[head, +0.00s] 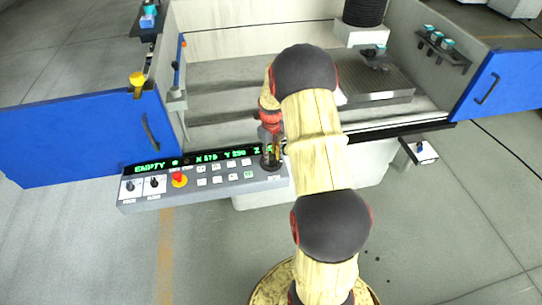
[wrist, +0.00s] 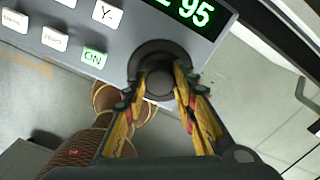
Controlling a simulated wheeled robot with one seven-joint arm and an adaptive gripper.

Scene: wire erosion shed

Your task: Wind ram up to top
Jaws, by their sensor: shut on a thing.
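The control panel (head: 222,182) runs along the front of the machine, with a green-lit display (head: 205,158) reading "EMPTY" and X, Y, Z values. In the wrist view the display (wrist: 196,12) ends in "95". A round dark knob (wrist: 160,84) sits at the panel's right end, below the display. My gripper (wrist: 158,98) has one finger on each side of the knob and is shut on it. In the head view my gripper (head: 270,158) is at the panel's right end, and my arm hides part of the display. A black ribbed column (head: 364,12), possibly the ram, stands at the back right.
The panel carries a red button (head: 178,178), two dark dials and several white keys; a green "ON" key (wrist: 94,57) is close to my gripper. Blue doors stand open at left (head: 82,140) and right (head: 492,85). A grey table (head: 372,86) lies inside the machine.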

